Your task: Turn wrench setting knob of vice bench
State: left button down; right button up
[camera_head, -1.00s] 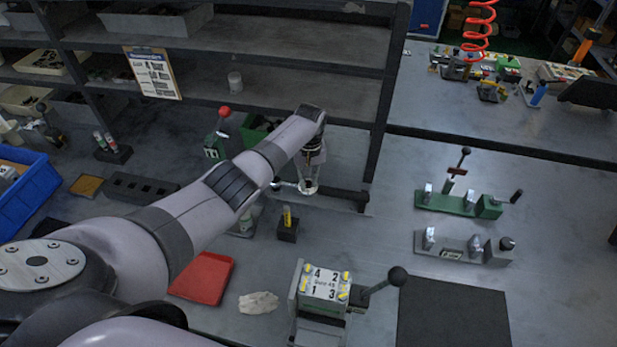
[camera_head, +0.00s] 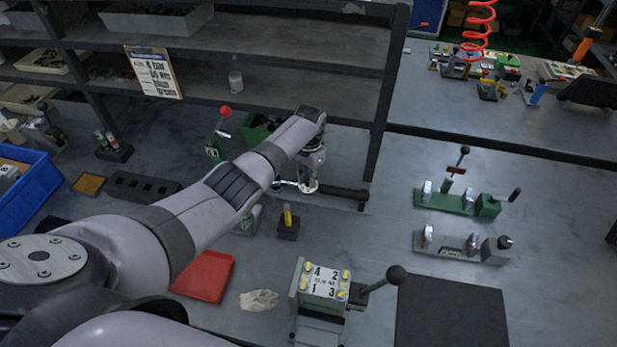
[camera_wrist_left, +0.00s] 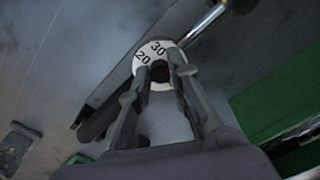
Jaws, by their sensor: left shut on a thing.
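The wrench lies across the bench below the shelf, with its dark handle (camera_head: 350,193) to the right. Its white setting dial (camera_wrist_left: 150,52) shows the numbers 20 and 30 in the left wrist view. My left gripper (camera_head: 309,183) points down over the dial. In the left wrist view its fingers (camera_wrist_left: 162,76) are shut on the setting knob at the dial's middle. The knob itself is mostly hidden by the fingertips. My right gripper is not in view.
A green clamp with a red-tipped lever (camera_head: 224,112) stands left of my gripper. A yellow-handled tool in a black block (camera_head: 288,227) and a numbered vice block (camera_head: 323,284) are nearer. Toggle clamps (camera_head: 458,201) stand right. A shelf post (camera_head: 385,105) rises close behind.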

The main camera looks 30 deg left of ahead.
aim_at(308, 182)
pick_arm(q)
jog(key=m, duration=0.4)
jog(key=shift+m, duration=2.6)
jog(key=c, duration=1.5)
grip_release()
jog(key=shift+o, duration=0.2)
jog(key=shift+r, duration=0.1)
notch_tip(308, 182, up, 12)
jog(key=shift+s+f, duration=0.15)
jog(key=shift+f, duration=0.05)
